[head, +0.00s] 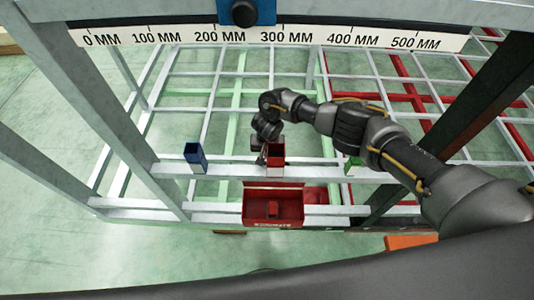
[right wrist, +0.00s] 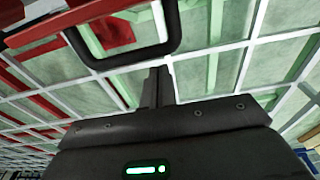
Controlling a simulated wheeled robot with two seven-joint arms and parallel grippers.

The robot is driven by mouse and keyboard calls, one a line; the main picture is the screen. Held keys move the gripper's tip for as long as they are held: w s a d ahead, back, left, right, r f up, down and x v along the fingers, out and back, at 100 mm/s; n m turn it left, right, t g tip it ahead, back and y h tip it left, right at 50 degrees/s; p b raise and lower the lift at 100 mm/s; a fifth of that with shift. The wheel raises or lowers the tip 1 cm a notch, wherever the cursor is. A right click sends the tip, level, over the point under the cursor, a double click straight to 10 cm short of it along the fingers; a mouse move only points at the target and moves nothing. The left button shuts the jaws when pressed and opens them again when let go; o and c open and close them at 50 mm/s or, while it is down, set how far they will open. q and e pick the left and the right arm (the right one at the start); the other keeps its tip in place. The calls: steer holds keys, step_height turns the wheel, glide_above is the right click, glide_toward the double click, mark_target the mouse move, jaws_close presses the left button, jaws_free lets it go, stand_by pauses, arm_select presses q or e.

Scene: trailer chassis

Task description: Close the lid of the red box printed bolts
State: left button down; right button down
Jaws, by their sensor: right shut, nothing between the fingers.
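The red box (head: 247,211) sits at the lower middle of the head view, on the front rail of the frame. Its lid (head: 290,186) stands open at the back edge, and a small red item (head: 272,209) shows inside. The white print on its front is too small to read. My right gripper (head: 263,158) is behind the box, beside a small red bin, and partly hidden by it. In the right wrist view its fingers (right wrist: 158,88) are together with nothing between them. No contact with the lid shows. My left gripper is not in view.
The small red bin (head: 276,154), a blue bin (head: 194,156) and a green bin (head: 353,163) stand along a grey rail (head: 230,170). A red rounded thing (head: 315,195) is right of the lid. A millimetre scale (head: 270,37) crosses the top.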

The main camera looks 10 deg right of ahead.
step_height(320, 180, up, 9)
steer(key=p, duration=0.2)
steer(key=shift+w, duration=0.25)
